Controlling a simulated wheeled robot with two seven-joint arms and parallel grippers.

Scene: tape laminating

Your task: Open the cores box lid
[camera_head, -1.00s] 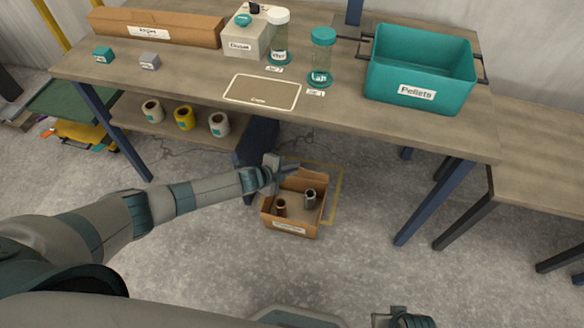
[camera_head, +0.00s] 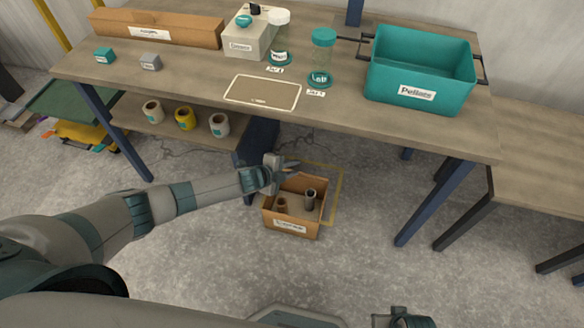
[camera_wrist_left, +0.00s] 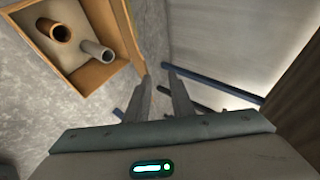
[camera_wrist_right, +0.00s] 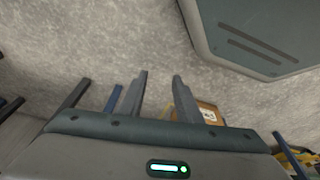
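The cores box (camera_head: 290,227), an open-topped brown carton, stands on the floor below the workbench. A dark brown core (camera_head: 282,205) and a grey core (camera_head: 310,200) stand inside it. My left gripper (camera_head: 290,168) is at the box's back left edge. In the left wrist view the lid (camera_wrist_left: 128,30) is a brown panel swung up and away from the opening, with its edge reaching the left gripper's fingers (camera_wrist_left: 157,78). These fingers are apart; I cannot tell whether they touch the lid. My right gripper (camera_wrist_right: 160,80) is open and empty, away from the box.
The workbench (camera_head: 200,75) overhangs behind the box, with a teal pellets bin (camera_head: 420,70) on top. Several tape rolls sit on its lower shelf (camera_head: 165,122). Yellow tape (camera_head: 340,190) marks the floor around the box. The floor in front is clear.

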